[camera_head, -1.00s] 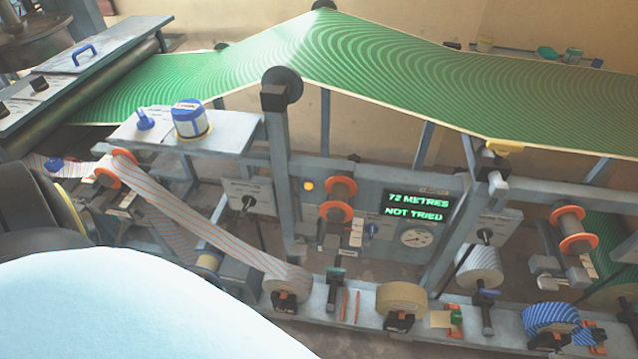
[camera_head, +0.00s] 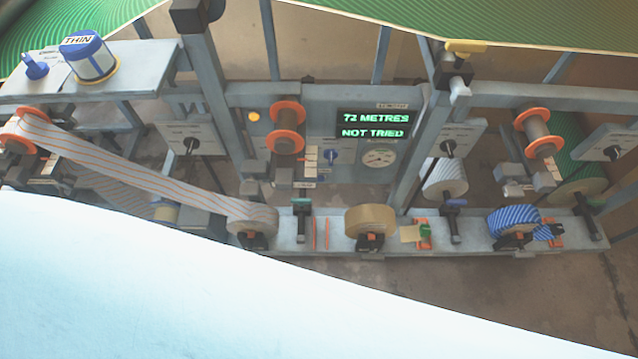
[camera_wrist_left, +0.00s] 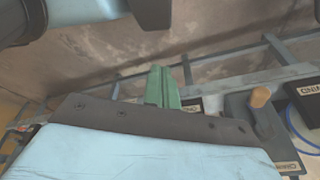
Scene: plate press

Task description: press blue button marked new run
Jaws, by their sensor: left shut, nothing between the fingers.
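The panel (camera_head: 395,98) carries a green-lit display (camera_head: 373,125) reading "72 METRES NOT TRIED". Below and left of the display is a small blue knob or button (camera_head: 332,156); its label is too small to read. I cannot make out a "new run" marking anywhere. My left gripper (camera_wrist_left: 162,86) shows in the left wrist view as two green fingers, shut together and empty, with frame bars behind it. In the head view my pale arm covers the lower left and hides my left gripper. My right gripper is not in view.
A lower shelf (camera_head: 340,240) holds several rolls, including a tan one (camera_head: 371,220) and a blue striped one (camera_head: 514,221). A white-and-blue pot marked THIN (camera_head: 92,58) stands on the upper left ledge. A striped web (camera_head: 130,178) slants across the left. Uprights flank the panel.

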